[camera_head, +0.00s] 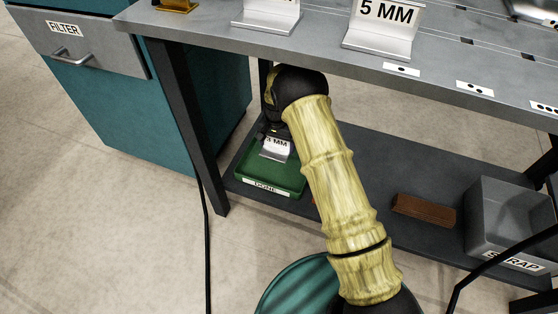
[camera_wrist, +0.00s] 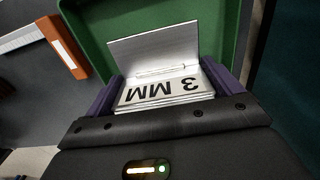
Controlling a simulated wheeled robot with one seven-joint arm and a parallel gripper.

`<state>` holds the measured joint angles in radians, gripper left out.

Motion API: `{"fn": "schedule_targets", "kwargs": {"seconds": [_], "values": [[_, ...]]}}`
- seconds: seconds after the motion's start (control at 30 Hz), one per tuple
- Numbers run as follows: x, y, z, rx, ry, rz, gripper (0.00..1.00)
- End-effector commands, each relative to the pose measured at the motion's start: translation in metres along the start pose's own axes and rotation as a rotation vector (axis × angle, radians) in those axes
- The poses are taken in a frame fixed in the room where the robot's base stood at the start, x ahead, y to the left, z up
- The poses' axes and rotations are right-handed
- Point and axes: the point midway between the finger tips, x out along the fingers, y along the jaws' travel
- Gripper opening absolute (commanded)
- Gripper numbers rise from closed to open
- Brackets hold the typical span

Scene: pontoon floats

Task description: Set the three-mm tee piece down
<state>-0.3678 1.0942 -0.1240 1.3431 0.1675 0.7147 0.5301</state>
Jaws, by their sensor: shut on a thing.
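The three-mm tee piece (camera_head: 275,149) is a silvery metal piece with a white face marked "3 MM". My gripper (camera_head: 272,135) is shut on it, over the green tray labelled "DONE" (camera_head: 262,187) on the lower shelf. In the wrist view the tee piece (camera_wrist: 160,80) lies between the two purple-sided fingers (camera_wrist: 163,92), its lettering upside down. The green tray (camera_wrist: 100,22) shows behind and around it there. I cannot tell whether the tee piece touches the tray floor. My arm hides part of the area right of the tray.
The lower shelf (camera_head: 365,170) also holds a brown block (camera_head: 424,210) and a grey bin labelled "SCRAP" (camera_head: 485,241). The bench top (camera_head: 330,55) overhangs the tray, with a bench leg (camera_head: 190,125) at left. A "5 MM" piece (camera_head: 383,28) stands on top.

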Motion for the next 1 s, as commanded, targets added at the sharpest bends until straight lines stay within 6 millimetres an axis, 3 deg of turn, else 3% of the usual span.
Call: {"fn": "schedule_targets", "kwargs": {"seconds": [0.17,0.5,0.87,1.0], "values": [[0.004,0.000,0.000,0.000,0.000,0.000,0.63],[0.060,0.000,-0.001,0.000,0.001,-0.001,0.63],[0.063,0.000,-0.001,0.001,0.001,-0.001,0.63],[0.077,0.000,0.000,0.001,0.000,0.000,0.63]]}}
